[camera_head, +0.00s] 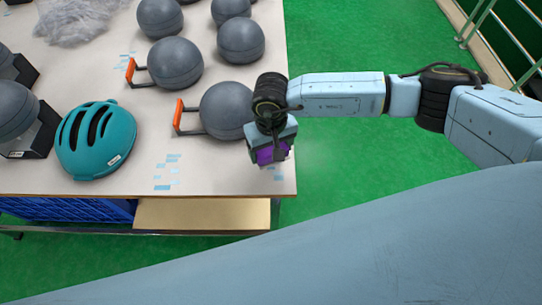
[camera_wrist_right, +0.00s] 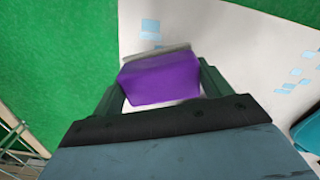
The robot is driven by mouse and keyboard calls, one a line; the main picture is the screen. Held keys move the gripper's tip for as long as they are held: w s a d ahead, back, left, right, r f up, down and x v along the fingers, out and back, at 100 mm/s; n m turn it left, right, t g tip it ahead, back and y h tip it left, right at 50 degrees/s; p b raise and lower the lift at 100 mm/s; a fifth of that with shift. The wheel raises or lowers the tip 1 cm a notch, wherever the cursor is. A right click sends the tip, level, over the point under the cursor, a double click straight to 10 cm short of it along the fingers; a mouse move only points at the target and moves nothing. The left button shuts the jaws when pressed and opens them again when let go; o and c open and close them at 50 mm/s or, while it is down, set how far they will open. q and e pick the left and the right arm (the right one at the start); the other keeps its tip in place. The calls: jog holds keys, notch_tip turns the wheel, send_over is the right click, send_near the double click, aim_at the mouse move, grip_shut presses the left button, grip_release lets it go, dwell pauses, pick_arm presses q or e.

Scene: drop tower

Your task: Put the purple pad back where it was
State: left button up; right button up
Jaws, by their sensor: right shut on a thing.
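The purple pad (camera_wrist_right: 160,80) is between the two fingers of my right gripper (camera_wrist_right: 160,88) in the right wrist view, with a grey-white layer along its far edge. In the head view the right gripper (camera_head: 270,155) is over the table's right front corner, and the purple pad (camera_head: 265,156) shows partly below it. The right gripper is shut on the pad. I cannot tell whether the pad touches the table. My left gripper is not in view.
The white table (camera_head: 225,180) holds several grey balls (camera_head: 175,62), some with orange handles, a teal helmet (camera_head: 96,140) and clear plastic wrap (camera_head: 80,18). Light-blue marks (camera_head: 167,172) lie on bare tabletop near the front edge. Green floor (camera_head: 350,155) is open to the right.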

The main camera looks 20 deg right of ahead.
aim_at(271, 148)
notch_tip(271, 148, down, 3)
jog(key=shift+f, duration=0.5)
jog(key=shift+w+f+b, duration=0.1)
jog(key=shift+f+b, duration=0.15)
jog(key=shift+b, duration=0.1)
jog(key=o, duration=0.9)
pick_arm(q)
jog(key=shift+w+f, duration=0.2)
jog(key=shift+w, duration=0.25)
pick_arm(e)
jog(key=shift+r, duration=0.1)
jog(key=shift+r+p, duration=0.2)
jog(key=shift+p, duration=0.2)
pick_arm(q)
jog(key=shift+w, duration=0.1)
pick_arm(e)
notch_tip(271, 148, up, 12)
jog(key=shift+f, duration=0.1)
